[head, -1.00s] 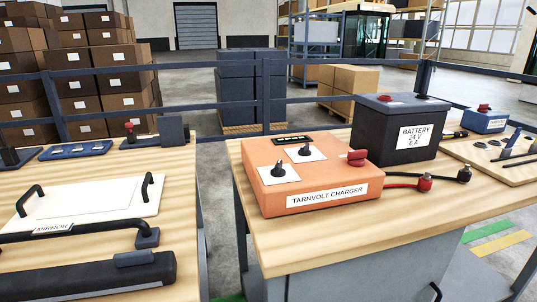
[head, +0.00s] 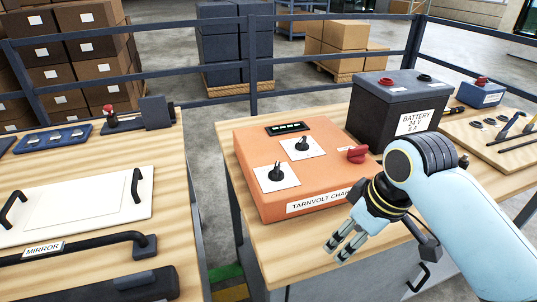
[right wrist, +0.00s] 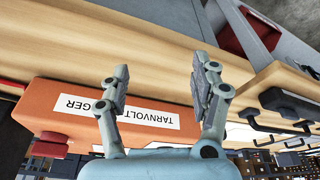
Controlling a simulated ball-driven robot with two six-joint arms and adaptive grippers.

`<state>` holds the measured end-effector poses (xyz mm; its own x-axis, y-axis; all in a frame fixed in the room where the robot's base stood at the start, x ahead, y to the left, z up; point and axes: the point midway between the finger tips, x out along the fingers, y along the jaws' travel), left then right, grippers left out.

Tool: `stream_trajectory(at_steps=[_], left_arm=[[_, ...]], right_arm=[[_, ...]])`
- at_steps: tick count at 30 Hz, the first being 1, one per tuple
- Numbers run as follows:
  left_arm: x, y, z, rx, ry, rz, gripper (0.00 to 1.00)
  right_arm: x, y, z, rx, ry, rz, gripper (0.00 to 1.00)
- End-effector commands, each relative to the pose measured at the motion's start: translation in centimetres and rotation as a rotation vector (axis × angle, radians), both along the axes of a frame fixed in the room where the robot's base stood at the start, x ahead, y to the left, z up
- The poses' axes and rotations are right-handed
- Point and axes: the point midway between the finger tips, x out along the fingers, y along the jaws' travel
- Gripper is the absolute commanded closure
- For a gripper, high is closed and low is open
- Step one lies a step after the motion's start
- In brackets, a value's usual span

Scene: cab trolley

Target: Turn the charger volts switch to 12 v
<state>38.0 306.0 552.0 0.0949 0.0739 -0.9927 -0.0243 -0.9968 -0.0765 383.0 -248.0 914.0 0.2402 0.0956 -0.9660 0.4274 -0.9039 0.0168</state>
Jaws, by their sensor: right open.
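The orange Tarnvolt charger (head: 255,160) sits on the right wooden bench. The plate markings are too small to read, so I cannot tell which knob sets volts. My right gripper (head: 344,247) is open and empty, in front of the charger's front face near its label. In the right wrist view its fingers (right wrist: 164,95) stand apart with the charger label (right wrist: 125,117) behind them. My left gripper is not in view.
A black battery (head: 397,105) labelled 24 V 6 A stands behind the charger at right. A tool board (head: 490,140) lies right of it. A dark railing (head: 262,92) runs behind.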

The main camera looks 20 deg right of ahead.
Motion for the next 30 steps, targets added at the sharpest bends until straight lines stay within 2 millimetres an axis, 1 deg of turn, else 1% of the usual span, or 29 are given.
stream_trajectory(at_steps=[1, 5, 8, 11, 12, 15, 18, 20, 23, 26, 30], left_arm=[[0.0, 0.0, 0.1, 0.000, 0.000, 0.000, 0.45], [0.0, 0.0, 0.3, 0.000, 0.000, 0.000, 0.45], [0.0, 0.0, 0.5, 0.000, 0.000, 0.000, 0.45], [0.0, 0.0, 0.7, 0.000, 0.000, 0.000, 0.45], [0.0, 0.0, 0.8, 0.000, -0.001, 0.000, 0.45], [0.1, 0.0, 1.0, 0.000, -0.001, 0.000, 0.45], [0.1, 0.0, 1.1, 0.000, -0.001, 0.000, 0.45], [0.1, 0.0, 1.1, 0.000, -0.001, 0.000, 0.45], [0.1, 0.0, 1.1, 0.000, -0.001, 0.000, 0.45], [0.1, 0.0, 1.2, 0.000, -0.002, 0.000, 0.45], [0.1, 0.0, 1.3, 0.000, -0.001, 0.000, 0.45]], right_arm=[[1.5, 0.3, 0.8, 0.009, -0.006, 0.034, 0.37], [4.9, 1.1, 3.1, 0.029, -0.015, 0.147, 0.37], [7.6, 1.9, 5.5, 0.049, -0.024, 0.247, 0.37], [10.4, 2.7, 8.4, 0.067, -0.039, 0.362, 0.37], [11.5, 3.0, 9.8, 0.075, -0.048, 0.413, 0.37], [13.9, 3.8, 13.0, 0.092, -0.066, 0.531, 0.37], [15.1, 4.2, 15.1, 0.101, -0.080, 0.609, 0.37], [15.4, 4.4, 15.5, 0.106, -0.082, 0.633, 0.37], [15.6, 4.8, 15.1, 0.108, -0.083, 0.644, 0.37], [15.8, 5.4, 13.6, 0.110, -0.081, 0.644, 0.37], [16.3, 6.3, 10.9, 0.110, -0.081, 0.643, 0.37]])
